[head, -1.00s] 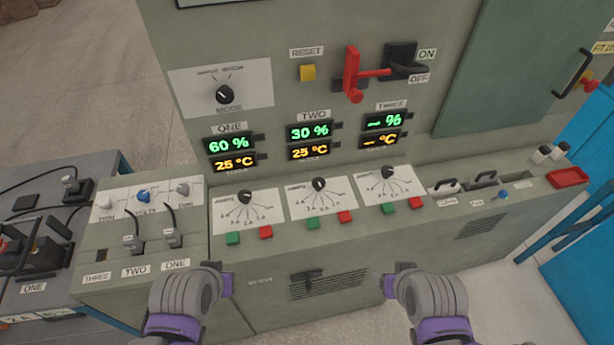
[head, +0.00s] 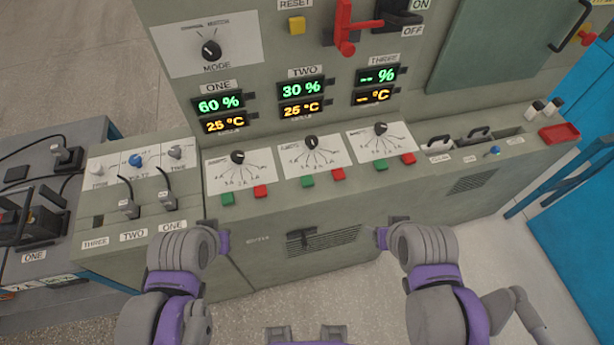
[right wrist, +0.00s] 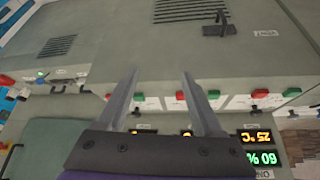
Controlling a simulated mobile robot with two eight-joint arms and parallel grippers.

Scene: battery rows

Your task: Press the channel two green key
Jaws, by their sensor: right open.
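The channel two green key (head: 307,181) sits on the sloped console ledge under the TWO dial (head: 311,143), left of a red key (head: 338,174). Nothing covers it in the head view. My right gripper (head: 381,235) is open and empty, in front of the console's front face, below and right of the key. In the right wrist view its fingers (right wrist: 160,73) are spread, with coloured keys beyond them, seen upside down. My left gripper (head: 222,238) is below and left of the key, apart from it; its jaws do not show clearly.
Channel one's green key (head: 228,198) and channel three's green key (head: 381,166) flank it, each beside a red key. The displays (head: 301,89) are above. A lever (head: 301,236) sticks out of the front panel. A battery bench (head: 45,195) stands at left.

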